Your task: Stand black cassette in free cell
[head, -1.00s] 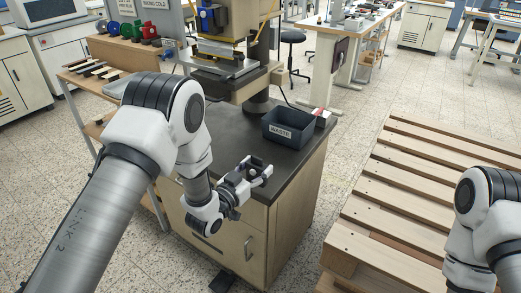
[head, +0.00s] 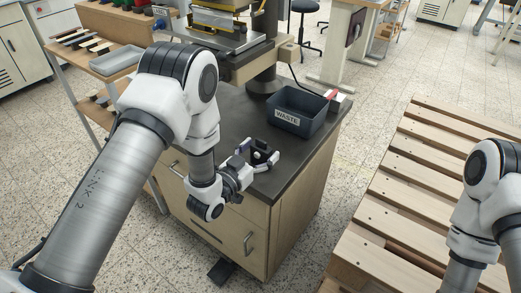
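My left gripper (head: 265,157) is over the front part of the dark bench top (head: 236,116), its fingers apart. I see no clear object between them, though its dark parts against the dark top make this hard to judge. I cannot pick out the black cassette with certainty. A wooden rack (head: 112,20) at the upper left holds coloured items, cut by the top edge of the view; a free cell in it cannot be made out. My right arm is at the right edge, and its gripper is out of view.
A dark waste bin (head: 298,122) stands on the bench to the right of the stamping press (head: 215,40). A grey tray (head: 117,62) and several dark and pale strips (head: 80,40) lie on the left shelf. A wooden pallet (head: 400,190) is on the floor at right.

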